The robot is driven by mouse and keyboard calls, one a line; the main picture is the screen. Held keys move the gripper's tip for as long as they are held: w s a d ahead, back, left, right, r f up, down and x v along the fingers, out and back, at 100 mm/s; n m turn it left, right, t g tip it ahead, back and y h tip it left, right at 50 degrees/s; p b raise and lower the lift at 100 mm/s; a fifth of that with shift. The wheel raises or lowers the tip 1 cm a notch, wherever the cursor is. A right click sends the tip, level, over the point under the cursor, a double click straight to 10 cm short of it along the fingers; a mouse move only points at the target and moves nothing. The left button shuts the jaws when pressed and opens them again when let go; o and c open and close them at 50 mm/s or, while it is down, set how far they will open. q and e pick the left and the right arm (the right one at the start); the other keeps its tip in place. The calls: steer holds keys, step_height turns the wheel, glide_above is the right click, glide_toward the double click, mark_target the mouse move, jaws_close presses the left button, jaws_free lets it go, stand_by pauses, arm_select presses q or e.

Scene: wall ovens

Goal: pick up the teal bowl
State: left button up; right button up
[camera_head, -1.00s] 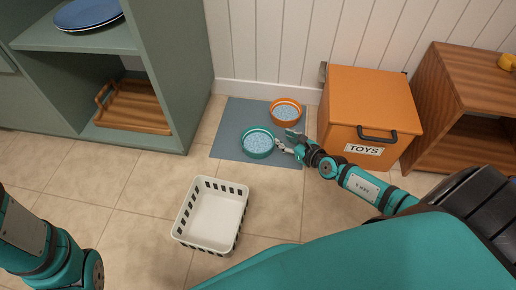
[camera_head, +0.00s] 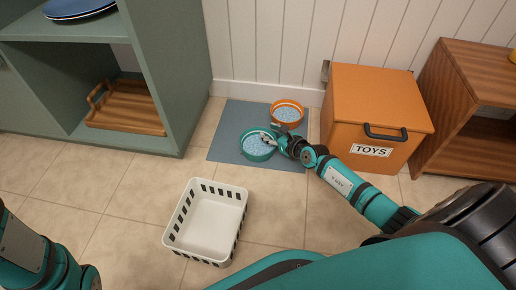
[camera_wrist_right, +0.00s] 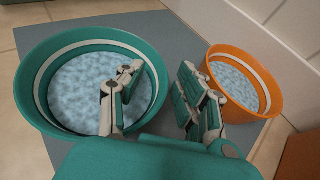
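The teal bowl (camera_head: 252,154) sits on the grey-blue mat (camera_head: 229,139) with pale blue contents in it. It also shows in the right wrist view (camera_wrist_right: 33,85). My right gripper (camera_head: 276,139) is at the bowl's right rim. In the right wrist view the gripper (camera_wrist_right: 160,80) is open, with one finger over the inside of the bowl and the other outside its rim. The near part of the rim is hidden behind the gripper. Only my left arm shows at the lower left; its gripper is out of view.
An orange bowl (camera_head: 287,104) stands just behind the teal one, close to my outer finger. An orange toy box (camera_head: 376,100) is right of the mat. A white basket (camera_head: 208,222) stands in front on the tiles. A green shelf unit (camera_head: 170,80) is at left.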

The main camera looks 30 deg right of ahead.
jaws_close()
stand_by(0.4)
